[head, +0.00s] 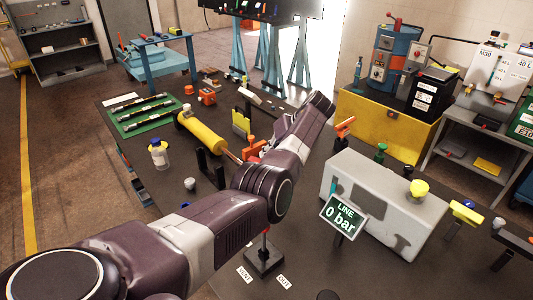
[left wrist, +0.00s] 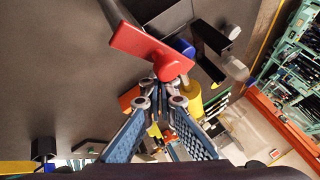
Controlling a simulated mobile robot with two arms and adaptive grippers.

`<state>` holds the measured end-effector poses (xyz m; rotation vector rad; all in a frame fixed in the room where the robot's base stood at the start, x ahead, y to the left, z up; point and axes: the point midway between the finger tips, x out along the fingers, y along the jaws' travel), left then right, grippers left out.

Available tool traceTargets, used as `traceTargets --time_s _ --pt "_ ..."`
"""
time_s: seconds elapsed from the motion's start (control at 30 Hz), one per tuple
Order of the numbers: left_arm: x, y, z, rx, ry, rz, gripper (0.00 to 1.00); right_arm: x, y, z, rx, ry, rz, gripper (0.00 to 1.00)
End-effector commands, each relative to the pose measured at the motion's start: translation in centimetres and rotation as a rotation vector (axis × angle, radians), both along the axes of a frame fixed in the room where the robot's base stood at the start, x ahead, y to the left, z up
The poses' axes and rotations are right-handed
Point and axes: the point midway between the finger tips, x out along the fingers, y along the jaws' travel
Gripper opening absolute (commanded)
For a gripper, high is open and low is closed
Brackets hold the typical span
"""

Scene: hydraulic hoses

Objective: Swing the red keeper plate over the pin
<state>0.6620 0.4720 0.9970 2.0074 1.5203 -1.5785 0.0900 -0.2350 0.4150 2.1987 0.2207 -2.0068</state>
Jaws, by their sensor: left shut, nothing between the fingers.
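A red plate (left wrist: 150,50), which looks like the keeper plate, fills the upper middle of the left wrist view, with a dark grey shaft running up from it. A blue round part (left wrist: 183,47) sits close to its right; I cannot tell whether this is the pin. My left gripper (left wrist: 164,92) is shut and empty, its fingertips just below the plate's lower end in that view. I cannot tell whether they touch it. In the head view my left arm hides the gripper. An orange-red part (head: 255,150) shows behind the arm, near the rod end of a yellow cylinder (head: 203,132).
A grey block (head: 380,205) with a "LINE 0 bar" sign (head: 344,216) stands right of my arm. A black-based stand (head: 265,258) lies in front. Some dark tabletop is bare.

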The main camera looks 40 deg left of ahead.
Motion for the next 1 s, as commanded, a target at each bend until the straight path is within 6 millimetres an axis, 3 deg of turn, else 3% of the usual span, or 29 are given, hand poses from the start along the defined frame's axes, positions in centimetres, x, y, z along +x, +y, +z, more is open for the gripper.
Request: traceTargets --time_s 0.57,1.0 --pt "0.1 -0.3 0.4 0.000 -0.002 0.000 0.00 0.1 -0.2 0.0 -0.002 -0.001 0.001 0.40" --pt "0.8 -5.3 7.2 0.000 -0.003 -0.003 0.00 0.0 0.0 0.0 0.000 0.000 0.000 0.40"
